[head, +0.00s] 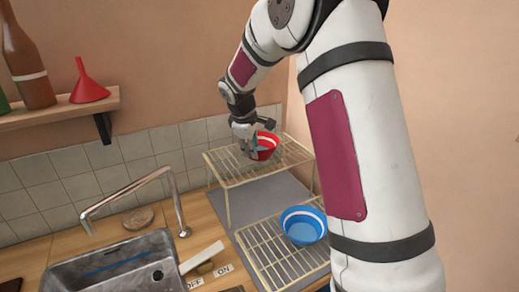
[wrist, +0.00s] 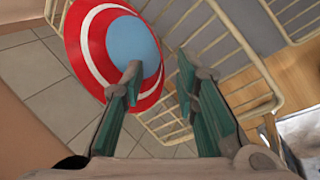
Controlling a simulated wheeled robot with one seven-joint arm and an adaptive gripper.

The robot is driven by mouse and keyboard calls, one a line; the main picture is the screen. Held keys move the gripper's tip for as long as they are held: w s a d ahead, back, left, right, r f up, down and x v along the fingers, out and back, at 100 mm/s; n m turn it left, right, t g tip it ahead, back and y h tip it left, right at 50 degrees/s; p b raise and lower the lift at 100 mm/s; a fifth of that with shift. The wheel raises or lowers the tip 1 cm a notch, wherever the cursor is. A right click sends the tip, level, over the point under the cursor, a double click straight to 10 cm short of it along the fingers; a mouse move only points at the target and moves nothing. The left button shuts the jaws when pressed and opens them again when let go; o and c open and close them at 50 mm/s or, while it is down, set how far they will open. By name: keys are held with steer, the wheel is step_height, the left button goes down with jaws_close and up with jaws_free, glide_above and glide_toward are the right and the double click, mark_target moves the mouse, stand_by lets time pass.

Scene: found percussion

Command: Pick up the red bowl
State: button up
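The red bowl (head: 265,146) with a white stripe sits on the upper wire rack (head: 226,184), near the wall corner. In the wrist view the red bowl (wrist: 90,50) shows a white ring and a blue round middle, at upper left. My gripper (head: 250,148) is at the bowl's left side in the head view and hides part of it. In the wrist view my gripper (wrist: 160,70) is open, with a clear gap between its fingers. The left finger overlaps the bowl in the picture, and the right finger is beyond its edge. I cannot tell whether either touches it.
A blue bowl (head: 303,226) stands on the lower wire rack (head: 262,250). A metal sink (head: 75,268) with a tap (head: 180,215) is at front left. A shelf (head: 45,114) on the wall holds a red funnel (head: 87,83) and a brown bottle (head: 27,65).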

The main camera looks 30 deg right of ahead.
mark_target(256, 160)
steer(key=shift+x, duration=1.75)
steer(key=shift+w, duration=0.1)
jaws_close()
steer(key=shift+r, duration=0.15)
